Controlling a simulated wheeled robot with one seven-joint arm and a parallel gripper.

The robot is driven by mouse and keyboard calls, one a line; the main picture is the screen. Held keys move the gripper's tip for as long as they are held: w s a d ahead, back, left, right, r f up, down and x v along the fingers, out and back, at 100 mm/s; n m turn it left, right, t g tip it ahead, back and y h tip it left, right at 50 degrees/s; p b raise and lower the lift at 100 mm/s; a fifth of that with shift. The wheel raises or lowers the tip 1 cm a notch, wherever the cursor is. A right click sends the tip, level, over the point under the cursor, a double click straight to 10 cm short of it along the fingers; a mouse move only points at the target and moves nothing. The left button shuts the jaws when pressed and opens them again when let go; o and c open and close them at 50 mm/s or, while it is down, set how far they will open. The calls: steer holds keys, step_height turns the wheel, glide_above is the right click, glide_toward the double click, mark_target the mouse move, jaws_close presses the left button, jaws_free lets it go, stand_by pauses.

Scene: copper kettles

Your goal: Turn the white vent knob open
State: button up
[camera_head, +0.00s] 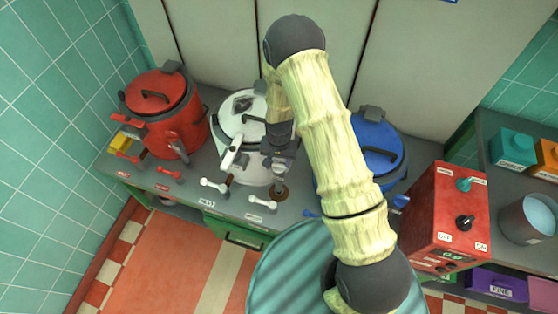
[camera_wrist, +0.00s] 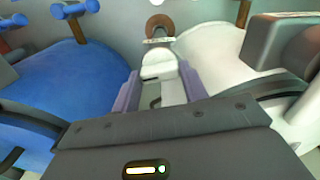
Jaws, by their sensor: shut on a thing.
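My gripper (camera_head: 281,181) reaches down in front of the white kettle (camera_head: 238,126). In the wrist view my gripper (camera_wrist: 158,88) has its two purple-grey fingers on either side of a white part (camera_wrist: 160,66), shut on it. This looks like the white vent knob; its label cannot be read. In the head view my wrist hides most of it. A brown ring (camera_wrist: 158,24) lies just beyond it, and shows as a brown disc (camera_head: 281,193) in the head view. Two white levers (camera_head: 214,185) (camera_head: 262,201) stand on the counter's front strip, apart from my fingers.
A red kettle (camera_head: 163,102) stands left and a blue kettle (camera_head: 377,143) close on the right, partly behind my arm. A red control box (camera_head: 445,212) with knobs and a shelf with coloured blocks (camera_head: 515,148) are at the right. The floor in front is clear.

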steer(key=n+b, duration=0.1)
steer(key=n, duration=0.3)
steer(key=shift+w+b, duration=0.1)
steer(key=shift+b, duration=0.3)
steer(key=n+b, duration=0.1)
steer(key=n, duration=0.3)
steer(key=shift+n, duration=0.3)
steer(key=n+b, duration=0.1)
steer(key=n, duration=0.2)
steer(key=shift+n, duration=0.3)
steer(key=n, duration=0.4)
steer(key=o, duration=1)
